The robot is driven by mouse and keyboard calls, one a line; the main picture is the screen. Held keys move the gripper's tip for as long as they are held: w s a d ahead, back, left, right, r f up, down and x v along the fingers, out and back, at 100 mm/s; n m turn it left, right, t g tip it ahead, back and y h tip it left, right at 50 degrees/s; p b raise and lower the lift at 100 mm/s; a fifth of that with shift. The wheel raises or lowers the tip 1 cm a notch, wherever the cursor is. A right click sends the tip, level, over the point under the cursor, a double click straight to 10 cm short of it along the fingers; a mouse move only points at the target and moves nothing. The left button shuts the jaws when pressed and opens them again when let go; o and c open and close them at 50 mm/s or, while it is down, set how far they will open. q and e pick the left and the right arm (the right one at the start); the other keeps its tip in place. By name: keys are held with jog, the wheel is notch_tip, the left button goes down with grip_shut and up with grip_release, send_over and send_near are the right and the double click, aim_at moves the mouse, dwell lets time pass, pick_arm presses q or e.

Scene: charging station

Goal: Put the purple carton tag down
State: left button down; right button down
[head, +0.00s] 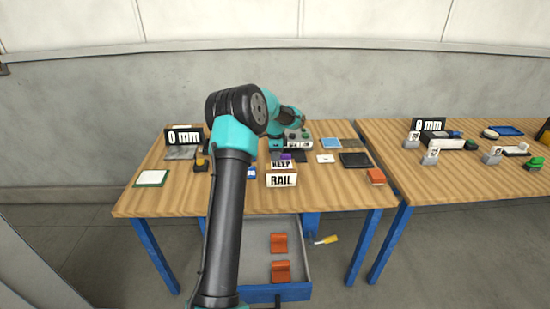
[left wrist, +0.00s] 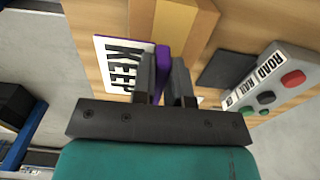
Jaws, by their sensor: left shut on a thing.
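The purple carton tag (head: 286,156) shows as a small purple patch just above a white KEEP sign (head: 282,164) near the table's middle. In the left wrist view the purple tag (left wrist: 163,62) stands between the two fingers of my left gripper (left wrist: 165,78), which is shut on it. The white KEEP face lies right beside the purple; I cannot tell whether they are joined. In the head view my left arm hides much of the gripper. My right gripper is not in view.
A RAIL sign (head: 282,181) stands in front of the KEEP sign. Behind is a button panel (head: 298,137), with its ROAD and RAIL labels in the left wrist view. A dark flat pad (left wrist: 228,68) lies beside the gripper. An open drawer (head: 306,260) holds orange pieces.

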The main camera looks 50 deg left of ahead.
pick_arm(q)
jog(key=shift+w+a+f, duration=0.15)
jog(key=shift+w+a, duration=0.95)
jog(key=shift+a, duration=0.2)
jog(key=shift+w+a, duration=0.15)
jog(key=shift+f, duration=1.8)
jog(key=shift+f, duration=0.1)
jog(key=c, duration=1.1)
grip_release()
notch_tip(320, 180, up, 12)
jog(key=shift+r, duration=0.15)
